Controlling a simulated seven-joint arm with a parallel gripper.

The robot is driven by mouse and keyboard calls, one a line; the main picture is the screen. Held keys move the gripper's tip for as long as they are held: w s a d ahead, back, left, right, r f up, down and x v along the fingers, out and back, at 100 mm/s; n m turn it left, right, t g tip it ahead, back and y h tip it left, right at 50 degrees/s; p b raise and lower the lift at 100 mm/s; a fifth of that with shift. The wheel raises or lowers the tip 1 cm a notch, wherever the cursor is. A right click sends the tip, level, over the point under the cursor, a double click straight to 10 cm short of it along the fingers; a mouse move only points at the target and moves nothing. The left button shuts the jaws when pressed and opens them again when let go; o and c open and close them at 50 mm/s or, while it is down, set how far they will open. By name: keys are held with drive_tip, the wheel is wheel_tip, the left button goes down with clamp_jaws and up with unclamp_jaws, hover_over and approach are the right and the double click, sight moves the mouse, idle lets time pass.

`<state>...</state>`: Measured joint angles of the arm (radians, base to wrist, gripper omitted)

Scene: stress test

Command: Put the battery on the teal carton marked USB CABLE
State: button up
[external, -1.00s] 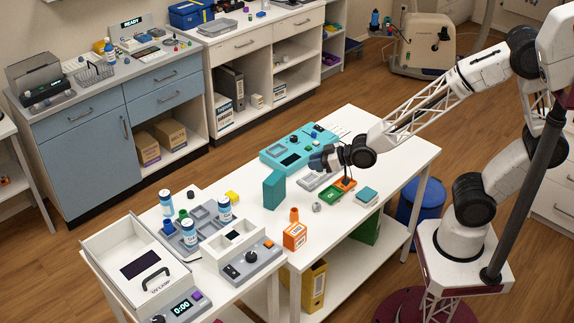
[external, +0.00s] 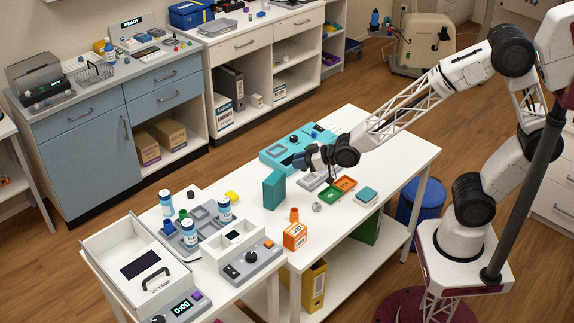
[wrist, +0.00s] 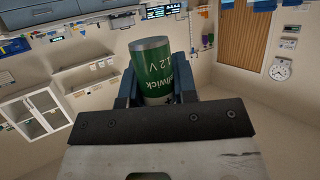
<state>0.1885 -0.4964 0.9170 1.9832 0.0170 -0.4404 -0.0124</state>
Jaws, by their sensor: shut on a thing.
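My gripper (external: 299,161) points left in the external view, above the white table. In the wrist view its blue fingers (wrist: 157,93) are shut on a green battery (wrist: 156,72) with a silver end, printed "1.2 V". The battery is hard to make out in the external view. A tall teal carton (external: 274,190) stands upright on the table, below and left of my gripper, apart from it. A flat teal box (external: 367,195) lies at the right of the table. I cannot read a USB CABLE mark on either.
A teal device (external: 283,157) lies behind my gripper. A green and orange tray (external: 330,194), a small grey part (external: 316,207) and an orange carton (external: 295,236) are on the table. A grey tray with bottles (external: 205,218) stands at the left. The table's right end is clear.

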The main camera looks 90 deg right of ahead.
hover_over(270, 176)
drive_tip(key=shift+w+a+f, duration=0.1)
drive_tip(key=shift+f, duration=0.4)
drive_tip(key=shift+f, duration=0.1)
drive_tip(key=shift+f, duration=1.65)
drive_tip(key=shift+f, duration=0.15)
drive_tip(key=o, duration=0.9)
drive_tip(key=shift+r+v, duration=0.2)
drive_tip(key=shift+v, duration=5.85)
